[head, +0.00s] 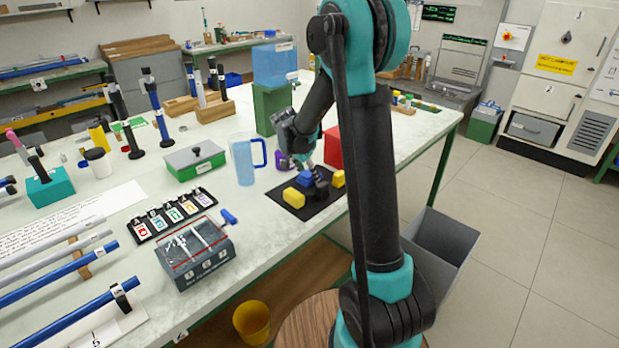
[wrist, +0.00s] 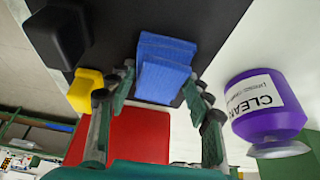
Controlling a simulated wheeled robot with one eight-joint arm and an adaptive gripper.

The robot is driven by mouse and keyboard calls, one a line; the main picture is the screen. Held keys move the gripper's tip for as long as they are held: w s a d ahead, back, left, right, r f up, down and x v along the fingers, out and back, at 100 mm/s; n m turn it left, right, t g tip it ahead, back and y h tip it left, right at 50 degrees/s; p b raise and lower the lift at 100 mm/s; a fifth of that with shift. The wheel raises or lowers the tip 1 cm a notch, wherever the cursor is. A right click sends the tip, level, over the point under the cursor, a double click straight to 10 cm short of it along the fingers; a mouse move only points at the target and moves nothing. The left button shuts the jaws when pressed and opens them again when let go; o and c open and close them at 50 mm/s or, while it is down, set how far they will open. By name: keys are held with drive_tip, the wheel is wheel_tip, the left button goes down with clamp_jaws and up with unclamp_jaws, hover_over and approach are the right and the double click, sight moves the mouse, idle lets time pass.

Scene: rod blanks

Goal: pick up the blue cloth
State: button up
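The blue cloth (head: 304,178) is a small folded stack on a black mat (head: 291,211) near the table's front edge. In the wrist view the cloth (wrist: 165,67) lies between and just beyond the fingertips of my gripper (wrist: 162,80). The fingers are spread, one on each side of the cloth, and a narrow gap shows on the left. Whether the right finger touches it I cannot tell. In the head view my gripper (head: 308,168) is low over the mat, tilted down, and partly hides the items there.
Yellow blocks (head: 293,197) and a black block (wrist: 58,38) share the mat. A purple container (wrist: 265,105) labelled CLEAN stands close to my gripper. A red box (head: 333,146) and a blue jug (head: 243,160) stand nearby.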

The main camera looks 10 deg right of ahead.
sight(308, 173)
drive_tip(key=c, duration=0.4)
wheel_tip(308, 173, up, 20)
idle(0.5)
